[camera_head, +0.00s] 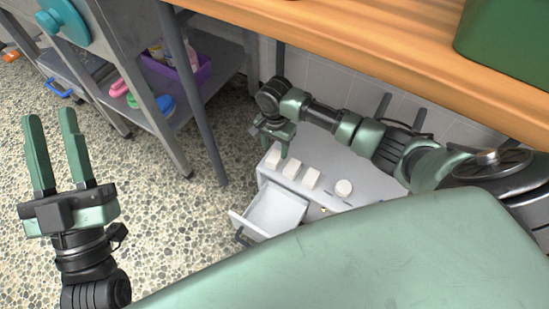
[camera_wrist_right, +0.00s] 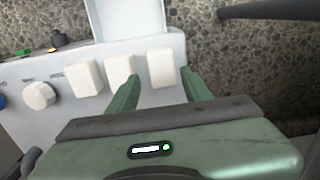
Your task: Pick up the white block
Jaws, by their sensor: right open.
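Several white blocks stand in a row on top of a white cabinet (camera_head: 325,207). The end block (camera_head: 273,159) is nearest my right gripper (camera_head: 274,145). In the right wrist view this end block (camera_wrist_right: 162,68) sits just beyond and between the fingertips of the open right gripper (camera_wrist_right: 160,85), with room on both sides. The middle block (camera_wrist_right: 120,71) is close beside the left finger, and another block (camera_wrist_right: 84,78) is further left. My left gripper (camera_head: 51,115) is open and empty over the floor, far from the blocks.
A round white knob (camera_head: 343,188) is on the cabinet past the blocks. The cabinet's drawer (camera_head: 275,209) is pulled open. A wooden counter (camera_head: 380,45) overhangs behind. A metal shelf unit (camera_head: 185,95) holds a purple basket (camera_head: 180,75). The pebbled floor (camera_head: 170,225) is clear.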

